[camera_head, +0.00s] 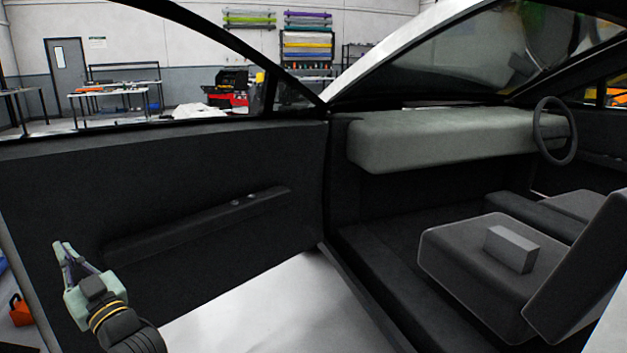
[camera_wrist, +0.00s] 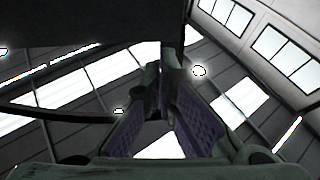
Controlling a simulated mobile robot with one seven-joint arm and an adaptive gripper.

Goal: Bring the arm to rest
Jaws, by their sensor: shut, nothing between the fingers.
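My gripper (camera_head: 65,250) shows at the lower left of the head view, in front of the dark inner panel of the open car door (camera_head: 200,180). Its fingers point up and to the left. In the wrist view my gripper (camera_wrist: 160,75) shows two purple-padded fingers that come together at the tips, with nothing held between them. The wrist camera looks up toward the ceiling. I cannot tell whether the gripper touches the door panel.
A grey block (camera_head: 511,249) lies on the car seat (camera_head: 470,265) at the right. The dashboard (camera_head: 440,140) and steering wheel (camera_head: 555,130) are behind it. An orange object (camera_head: 20,310) is on the floor at the far left. A workbench (camera_head: 108,90) stands far back.

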